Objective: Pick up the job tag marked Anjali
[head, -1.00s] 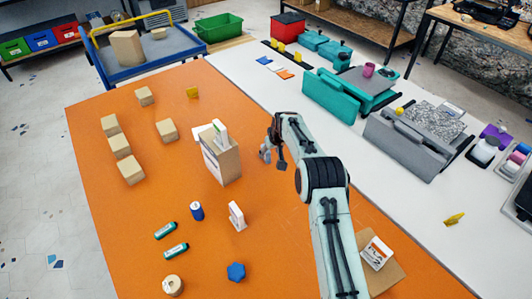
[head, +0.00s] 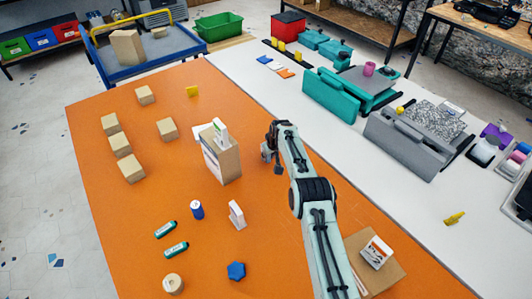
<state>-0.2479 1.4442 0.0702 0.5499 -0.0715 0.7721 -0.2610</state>
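No name is legible on anything in view, so I cannot tell which thing is the job tag marked Anjali. Small flat cards in blue (head: 264,60), white (head: 275,66) and orange (head: 286,72) lie on the white table at the back. Small yellow pieces stand on the orange table (head: 192,91) and on the white table at right (head: 454,218). My gripper (head: 268,153) hangs over the orange table, right of a cardboard box (head: 222,163) with a white item (head: 220,133) at its top. The gripper is small and partly hidden by my arm; its fingers are unclear.
Several wooden blocks (head: 120,145) stand at the left. Teal (head: 331,97) and grey (head: 404,146) machines line the white table. Orange surface is clear at the back.

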